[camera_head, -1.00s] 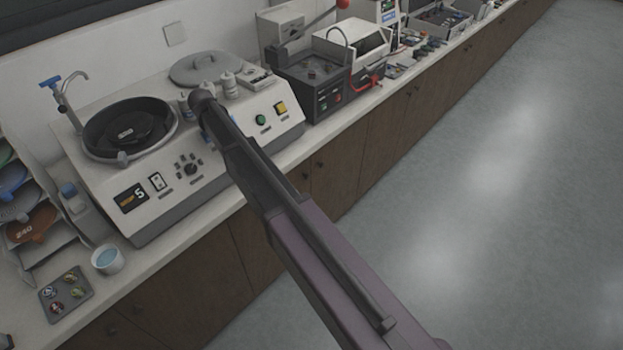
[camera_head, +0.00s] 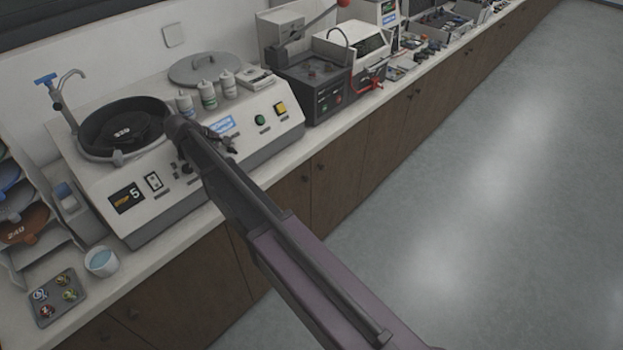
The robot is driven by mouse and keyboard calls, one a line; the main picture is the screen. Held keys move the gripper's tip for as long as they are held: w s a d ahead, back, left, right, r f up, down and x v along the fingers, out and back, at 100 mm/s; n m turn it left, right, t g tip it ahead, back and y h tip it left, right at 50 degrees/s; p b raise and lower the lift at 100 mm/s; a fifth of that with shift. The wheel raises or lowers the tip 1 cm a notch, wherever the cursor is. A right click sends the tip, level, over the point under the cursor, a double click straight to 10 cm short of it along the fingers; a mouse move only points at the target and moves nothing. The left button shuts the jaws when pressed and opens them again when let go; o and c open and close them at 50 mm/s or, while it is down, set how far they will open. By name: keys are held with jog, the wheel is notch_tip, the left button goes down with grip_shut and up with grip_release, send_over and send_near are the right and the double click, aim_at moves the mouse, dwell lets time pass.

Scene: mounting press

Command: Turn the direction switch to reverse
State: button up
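The grinder-polisher (camera_head: 262,133) has a sloped pale front panel. The panel carries a display (camera_head: 126,198) reading 5, a white rocker switch (camera_head: 153,181), a dark knob (camera_head: 187,169) partly behind my arm, a green button (camera_head: 259,119) and a yellow button (camera_head: 280,108). I cannot tell which control is the direction switch; it may be behind my arm. My arm reaches over the middle of the panel. A small dark part, which looks like my gripper (camera_head: 228,145), shows just right of the arm, below a blue label (camera_head: 222,125). Its fingers are too small and hidden to read.
A black bowl (camera_head: 122,130) with a tap is on the machine's left. Bottles (camera_head: 208,95) and a round lid (camera_head: 203,68) stand behind the panel. A cup (camera_head: 101,262) and a sample tray (camera_head: 57,296) are at lower left. The floor at right is clear.

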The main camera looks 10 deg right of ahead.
jog(key=p+v, duration=1)
jog(key=v, duration=0.4)
jog(key=s+d+f+m+g+y, duration=0.1)
jog(key=s+d+f+m+y, duration=0.1)
jog(key=s+d, duration=0.4)
jog(key=s+d+f+m+g+y+b, duration=0.1)
jog(key=s+d+m, duration=0.3)
jog(key=d, duration=0.9)
jog(key=s+d+f+m+g+y+b, duration=0.1)
jog(key=s+d+f+m+g+y, duration=0.1)
jog(key=s+d, duration=0.6)
jog(key=shift+d+f+m+y, duration=0.6)
jog(key=shift+d+f+m, duration=0.3)
jog(key=shift+d, duration=0.4)
jog(key=shift+w+r, duration=0.1)
jog(key=shift+w, duration=0.05)
jog(key=w+a+r+n+t+h, duration=0.1)
jog(key=w+a+r+n+h, duration=0.1)
jog(key=w+a, duration=0.4)
jog(key=w+a+r+n+t+h+p, duration=0.1)
jog(key=w+a+n, duration=0.3)
jog(key=a, duration=0.9)
jog(key=w+a+r+n+t+h, duration=0.2)
jog(key=w+a+r+n+h, duration=0.1)
jog(key=w+a, duration=0.5)
jog(key=shift+a+n, duration=0.4)
jog(key=shift+a, duration=0.5)
